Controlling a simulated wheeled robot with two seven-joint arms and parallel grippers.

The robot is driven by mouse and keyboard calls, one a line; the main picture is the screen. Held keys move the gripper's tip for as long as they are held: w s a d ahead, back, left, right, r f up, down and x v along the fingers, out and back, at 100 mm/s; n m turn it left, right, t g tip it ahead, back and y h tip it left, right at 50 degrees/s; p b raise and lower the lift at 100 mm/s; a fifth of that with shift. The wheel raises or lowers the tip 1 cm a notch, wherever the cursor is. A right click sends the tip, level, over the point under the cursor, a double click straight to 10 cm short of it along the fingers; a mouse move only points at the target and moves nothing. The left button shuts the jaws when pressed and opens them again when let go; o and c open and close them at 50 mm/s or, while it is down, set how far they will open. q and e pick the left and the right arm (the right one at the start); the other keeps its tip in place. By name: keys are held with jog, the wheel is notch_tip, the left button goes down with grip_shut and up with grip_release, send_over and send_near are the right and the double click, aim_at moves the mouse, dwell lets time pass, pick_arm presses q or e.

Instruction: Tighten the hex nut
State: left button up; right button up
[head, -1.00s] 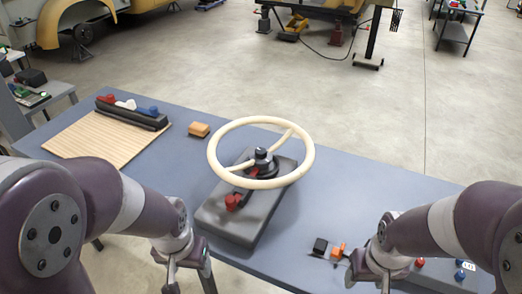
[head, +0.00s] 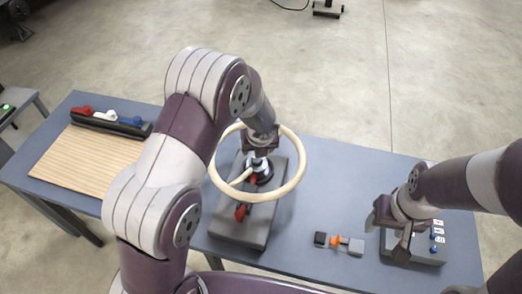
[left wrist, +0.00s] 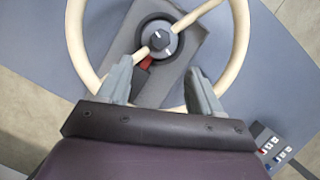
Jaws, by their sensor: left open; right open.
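The hex nut (left wrist: 159,39) is a dark nut at the centre of the hub of a cream steering wheel (head: 297,178). My left gripper (head: 261,152) is over the hub, pointing down. In the left wrist view its two fingers (left wrist: 160,88) are apart and empty, with the nut ahead of them and not between them. In the head view the left gripper partly hides the hub. My right gripper (head: 388,232) is open and empty at the table's right side.
A grey panel with buttons (head: 431,252) lies beneath and beside my right gripper. A small black, orange and grey item (head: 340,243) lies left of it. A wooden board (head: 85,158) and a dark rack with red, white and blue parts (head: 110,122) are at the left.

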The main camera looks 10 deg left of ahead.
aim_at(257, 159)
pick_arm(q)
jog(key=x, duration=1.1)
jog(key=shift+w+d+f, duration=0.1)
jog(key=shift+f, duration=0.3)
pick_arm(e)
jog(key=shift+s+d, duration=0.15)
jog(key=shift+d, duration=0.05)
pick_arm(q)
jog(key=shift+w, duration=0.1)
jog(key=c, duration=1.1)
jog(key=shift+o, duration=0.2)
